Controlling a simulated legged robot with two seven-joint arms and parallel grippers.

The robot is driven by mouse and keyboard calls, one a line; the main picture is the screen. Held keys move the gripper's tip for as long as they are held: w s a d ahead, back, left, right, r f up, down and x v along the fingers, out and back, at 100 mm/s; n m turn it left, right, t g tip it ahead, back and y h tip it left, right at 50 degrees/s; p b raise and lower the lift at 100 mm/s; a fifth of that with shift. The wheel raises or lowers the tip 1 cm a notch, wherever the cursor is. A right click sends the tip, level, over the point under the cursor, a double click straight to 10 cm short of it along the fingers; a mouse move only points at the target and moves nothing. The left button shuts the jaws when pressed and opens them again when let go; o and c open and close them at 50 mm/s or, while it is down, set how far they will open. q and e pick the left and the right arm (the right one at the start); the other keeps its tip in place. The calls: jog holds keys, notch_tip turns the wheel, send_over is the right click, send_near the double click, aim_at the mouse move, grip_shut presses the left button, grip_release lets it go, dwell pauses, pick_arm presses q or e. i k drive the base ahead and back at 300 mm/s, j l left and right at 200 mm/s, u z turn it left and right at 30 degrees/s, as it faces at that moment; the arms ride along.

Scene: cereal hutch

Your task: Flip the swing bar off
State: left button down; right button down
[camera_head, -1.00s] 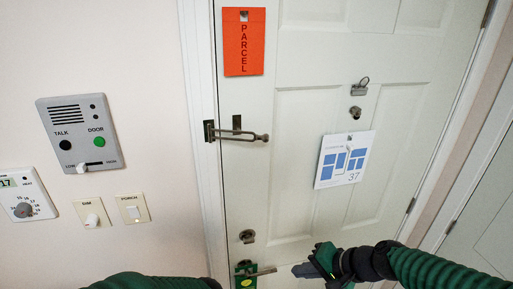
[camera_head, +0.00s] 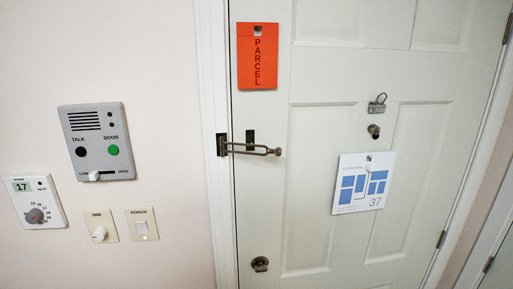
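The swing bar (camera_head: 252,149) is a dark metal U-shaped loop with a knobbed end. It is hinged at a dark plate on the door frame (camera_head: 210,150) and lies level across the edge of the white door (camera_head: 315,230). A small dark plate (camera_head: 250,138) on the door sits behind the bar. The door looks shut. Neither of my grippers is in view, and nothing touches the bar.
A thumb-turn (camera_head: 260,264) is low on the door. An orange parcel tag (camera_head: 257,57) and a floor-plan card (camera_head: 363,183) hang on it. An intercom (camera_head: 97,142), thermostat (camera_head: 36,202), dimmer (camera_head: 100,226) and porch switch (camera_head: 142,224) are on the left wall.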

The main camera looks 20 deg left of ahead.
aim_at(277, 152)
jog(key=i+l+u, duration=0.25)
jog(key=u, duration=0.25)
jog(key=i+l+u, duration=0.2)
jog(key=l+u, duration=0.15)
jog(key=u, duration=0.15)
